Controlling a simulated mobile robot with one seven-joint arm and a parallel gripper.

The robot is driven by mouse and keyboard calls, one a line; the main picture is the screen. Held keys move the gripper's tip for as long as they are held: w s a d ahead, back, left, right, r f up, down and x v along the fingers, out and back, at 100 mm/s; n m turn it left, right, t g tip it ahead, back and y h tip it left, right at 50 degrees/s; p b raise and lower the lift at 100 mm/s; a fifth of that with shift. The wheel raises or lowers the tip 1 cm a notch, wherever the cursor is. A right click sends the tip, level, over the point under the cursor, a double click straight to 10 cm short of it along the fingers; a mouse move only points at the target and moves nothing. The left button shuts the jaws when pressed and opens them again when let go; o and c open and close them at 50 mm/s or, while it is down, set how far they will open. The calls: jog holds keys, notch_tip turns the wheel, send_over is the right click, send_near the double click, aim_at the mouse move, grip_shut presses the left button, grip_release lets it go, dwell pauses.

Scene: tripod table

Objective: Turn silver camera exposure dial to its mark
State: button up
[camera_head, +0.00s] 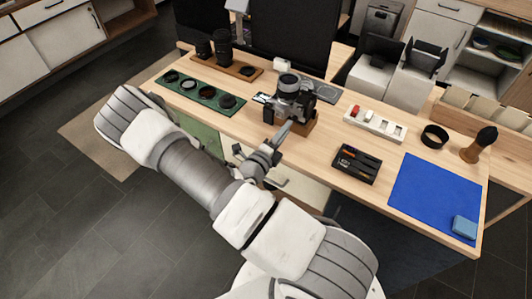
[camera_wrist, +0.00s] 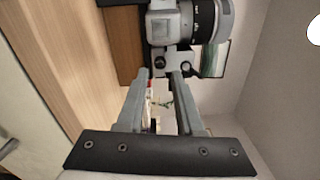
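The silver camera (camera_head: 289,84) with its black lens sits on a wooden block (camera_head: 308,126) at the table's middle. In the wrist view the camera (camera_wrist: 160,28) appears turned sideways, its lens (camera_wrist: 212,20) at upper right. A small dark-topped dial (camera_wrist: 159,61) shows just beyond and between my fingertips. A second small round knob (camera_wrist: 186,66) lies by the right fingertip. I cannot tell which is the exposure dial, nor read any mark. My gripper (camera_wrist: 161,73) is open, fingers apart, close to the camera; contact cannot be told. It also shows in the head view (camera_head: 284,131).
A green mat (camera_head: 172,88) with several lens filters and a wooden tray (camera_head: 226,66) with lenses lie left. A black tool tray (camera_head: 357,164), a white battery holder (camera_head: 374,124) and a blue cloth (camera_head: 430,190) lie right. A dark screen (camera_head: 290,35) stands behind the camera.

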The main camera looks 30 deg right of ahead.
jog(key=v, duration=1.3)
jog(key=shift+s+b, duration=0.2)
jog(key=shift+b, duration=0.1)
jog(key=shift+a, duration=0.1)
jog(key=s+r+m+g+y, duration=0.7)
jog(key=r+m+g, duration=0.5)
jog(key=m, duration=1.2)
jog(key=s+a+r+m+t+y, duration=0.2)
jog(key=a+r+m+t+y, duration=0.1)
jog(key=r+m, duration=0.5)
jog(key=s+a+r+m+t+y, duration=0.3)
jog(key=a+r+m+t+y, duration=0.1)
jog(key=r+m, duration=0.4)
jog(key=shift+s+r+m+t+y, duration=0.2)
jog(key=shift+m+t+y, duration=0.1)
jog(key=shift+t+y, duration=0.5)
